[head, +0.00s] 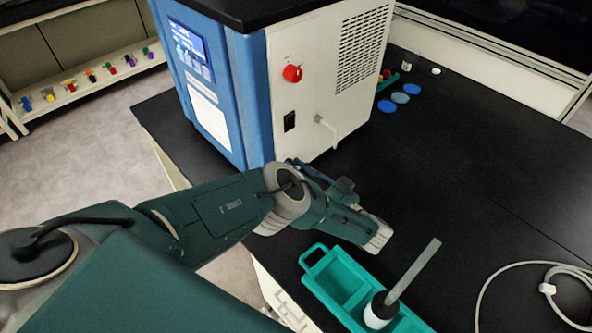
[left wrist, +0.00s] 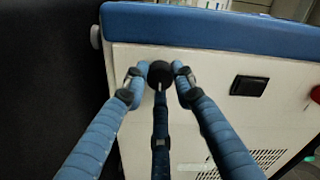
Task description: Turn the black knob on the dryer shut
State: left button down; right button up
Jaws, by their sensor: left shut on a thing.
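The black knob (left wrist: 160,73) sticks out from the white side panel of the dryer (left wrist: 135,62) in the left wrist view. My left gripper (left wrist: 159,78) has its blue fingers shut on the knob, one on each side, with a third finger below it in the picture. In the head view the dryer (head: 300,50) stands at the top middle, and my left gripper (head: 306,169) is low beside its white panel, mostly behind my own arm. The knob is hidden there. My right gripper is in neither view.
On the panel are a red knob (head: 292,73), a black switch (head: 289,121) and a pale hose outlet (head: 326,130). A teal tray (head: 318,270) with a white and black container (head: 380,310) lies in front.

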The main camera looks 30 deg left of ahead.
pick_arm(q)
jog(key=n+b, duration=0.1)
jog(key=n, duration=0.7)
jog(key=n+b, duration=0.2)
jog(key=n, duration=0.7)
jog(key=shift+w+a+r, duration=0.1)
jog(key=shift+a+r, duration=0.05)
jog(key=shift+r, duration=0.05)
jog(key=shift+n, duration=0.5)
jog(key=c, duration=1.4)
grip_release()
jog(key=shift+f+b, duration=0.15)
jog(key=shift+b, duration=0.15)
jog(key=shift+m, duration=0.3)
